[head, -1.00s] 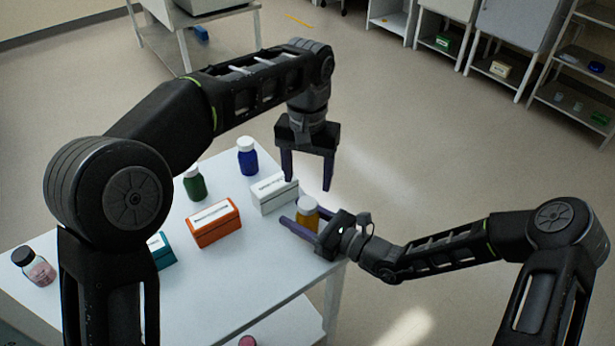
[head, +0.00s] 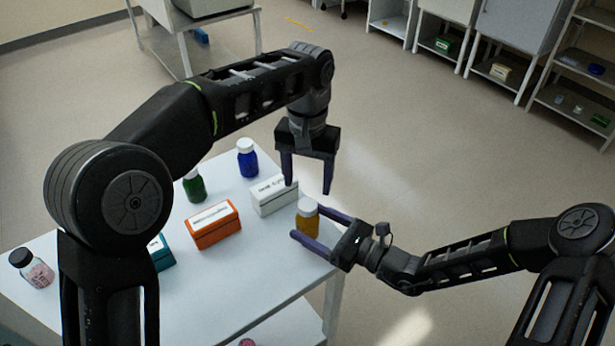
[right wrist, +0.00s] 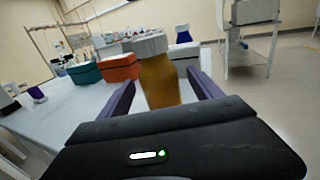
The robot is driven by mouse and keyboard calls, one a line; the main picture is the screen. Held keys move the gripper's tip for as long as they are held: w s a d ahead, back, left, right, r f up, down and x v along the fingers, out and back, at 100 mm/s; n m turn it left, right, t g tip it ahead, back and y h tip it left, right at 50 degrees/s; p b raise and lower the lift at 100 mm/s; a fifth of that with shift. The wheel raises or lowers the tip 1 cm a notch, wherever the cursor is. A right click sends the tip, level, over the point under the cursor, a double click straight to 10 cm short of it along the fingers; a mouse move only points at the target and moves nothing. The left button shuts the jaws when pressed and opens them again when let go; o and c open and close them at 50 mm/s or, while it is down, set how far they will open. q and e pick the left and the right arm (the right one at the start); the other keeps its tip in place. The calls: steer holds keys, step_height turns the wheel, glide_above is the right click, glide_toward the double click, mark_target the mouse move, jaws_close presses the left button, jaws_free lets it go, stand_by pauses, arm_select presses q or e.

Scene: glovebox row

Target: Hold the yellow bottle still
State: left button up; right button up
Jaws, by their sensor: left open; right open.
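The yellow bottle (head: 307,218), amber with a white cap, stands upright near the right corner of the white table (head: 262,268). It also shows in the right wrist view (right wrist: 158,78), between the fingers and a little beyond them. My right gripper (head: 312,228) is open at table height, with one finger on each side of the bottle and a visible gap to each in the wrist view. My left gripper (head: 308,188) is open and empty above the table edge, higher than the bottle and pointing down.
A white box (head: 274,197), an orange box (head: 214,226) and a teal box (head: 161,254) stand left of the bottle. Behind them are a blue bottle (head: 247,158) and a green bottle (head: 194,186). A pink bottle (head: 36,270) stands far left. The table's front middle is clear.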

mark_target(318, 227)
arm_select(q)
steer(key=shift+f, duration=0.35)
arm_select(e)
steer(key=shift+v, duration=1.85)
